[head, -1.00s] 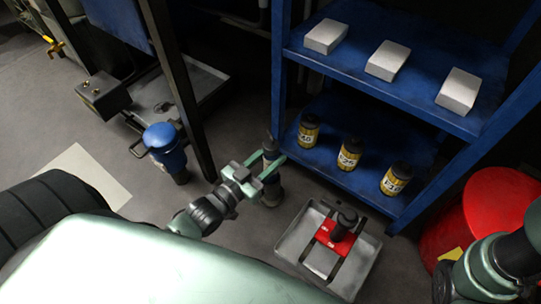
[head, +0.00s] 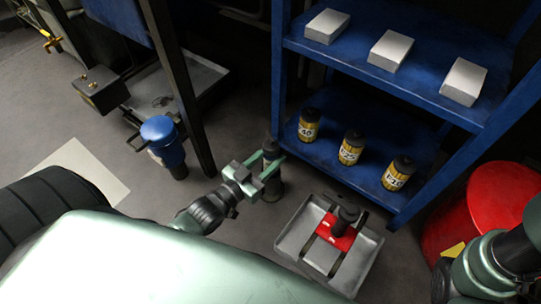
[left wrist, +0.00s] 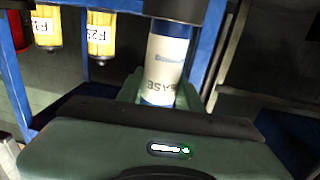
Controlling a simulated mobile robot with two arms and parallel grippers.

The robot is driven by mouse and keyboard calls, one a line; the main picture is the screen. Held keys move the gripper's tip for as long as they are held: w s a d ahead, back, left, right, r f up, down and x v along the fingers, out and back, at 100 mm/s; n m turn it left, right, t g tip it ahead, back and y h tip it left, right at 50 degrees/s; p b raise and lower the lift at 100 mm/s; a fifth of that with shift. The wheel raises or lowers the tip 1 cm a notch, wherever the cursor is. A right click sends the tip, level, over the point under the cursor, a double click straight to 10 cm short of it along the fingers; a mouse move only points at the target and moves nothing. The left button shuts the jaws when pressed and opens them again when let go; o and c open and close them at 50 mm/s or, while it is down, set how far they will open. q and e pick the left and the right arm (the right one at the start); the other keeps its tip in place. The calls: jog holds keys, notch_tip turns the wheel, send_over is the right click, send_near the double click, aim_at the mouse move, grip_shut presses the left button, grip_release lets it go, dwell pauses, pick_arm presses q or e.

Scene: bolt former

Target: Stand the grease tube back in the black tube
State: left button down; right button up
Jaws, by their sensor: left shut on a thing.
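My left gripper (head: 268,172) is shut on the grease tube (left wrist: 166,65), which has a white label with dark lettering and a blue band low down. In the head view the grease tube's dark upper end (head: 271,147) rises above the fingers, nearly upright. A wider black tube (head: 272,190) stands on the floor directly below the gripper. The grease tube lines up with the black tube in the picture. My right gripper is out of view.
A blue shelf (head: 385,95) with yellow-black bottles (head: 351,148) and pale boxes (head: 390,50) stands close behind. A grey tray (head: 295,238) with a red and black item (head: 337,231) lies to the right. A blue-topped thing (head: 163,138) stands left. A red drum (head: 480,205) is far right.

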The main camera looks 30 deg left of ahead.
pick_arm(q)
jog(key=shift+f, duration=0.15)
dwell(0.3)
jog(key=c, duration=0.9)
grip_release()
jog(key=shift+o, duration=0.2)
jog(key=shift+f, duration=0.15)
jog(key=shift+s, duration=0.3)
jog(key=p+v, duration=0.3)
jog(key=v, duration=0.2)
jog(key=shift+s+a, duration=0.15)
jog(key=shift+s, duration=0.05)
jog(key=shift+s+a+p, duration=0.1)
jog(key=shift+s+p, duration=0.35)
jog(key=shift+s+a, duration=0.1)
jog(key=shift+s, duration=0.3)
